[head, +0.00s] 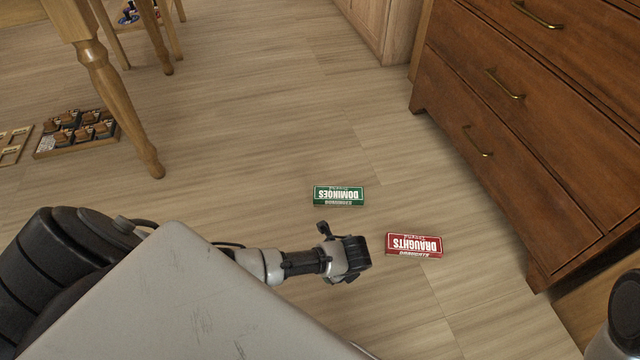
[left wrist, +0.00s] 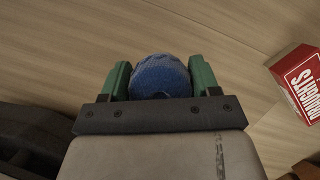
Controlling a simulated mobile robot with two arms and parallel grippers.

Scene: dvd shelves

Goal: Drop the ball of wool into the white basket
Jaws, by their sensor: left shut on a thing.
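My left gripper (head: 345,260) hangs over the wooden floor in the lower middle of the head view. In the left wrist view its two green fingers (left wrist: 160,72) are shut on a blue ball of wool (left wrist: 160,78), one finger on each side. The ball does not show in the head view, where the gripper hides it. The white basket is in neither view. My right gripper is not in view.
A green dominoes box (head: 338,195) and a red draughts box (head: 414,245) lie on the floor near the gripper. A dark wooden drawer chest (head: 530,120) stands at right. A table leg (head: 118,105) and a tray (head: 75,143) of small items are at left.

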